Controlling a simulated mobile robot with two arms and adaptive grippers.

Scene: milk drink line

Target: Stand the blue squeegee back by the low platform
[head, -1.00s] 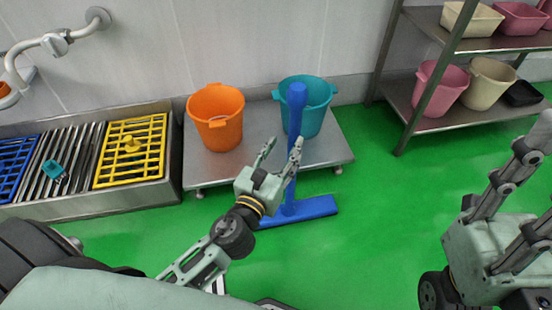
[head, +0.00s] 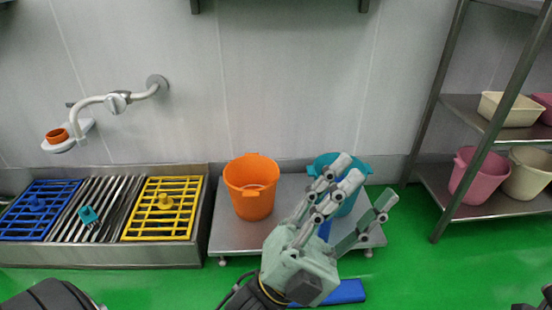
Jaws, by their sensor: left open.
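The blue squeegee's head (head: 345,292) is on the green floor in front of the low platform (head: 292,192). A short piece of its blue handle shows behind my left gripper (head: 366,190); the rest of the handle is hidden, so I cannot tell how upright it is. The left gripper is open, with its fingers pointing up and right in front of the squeegee and platform. I see no grip on the handle. My right gripper is not in view.
An orange bucket (head: 251,188) and a partly hidden teal bucket (head: 352,200) stand on the platform. A drain trough (head: 100,255) with yellow and blue grates is at left. A metal shelf rack (head: 448,120) with tubs stands at right. Green floor between platform and rack is clear.

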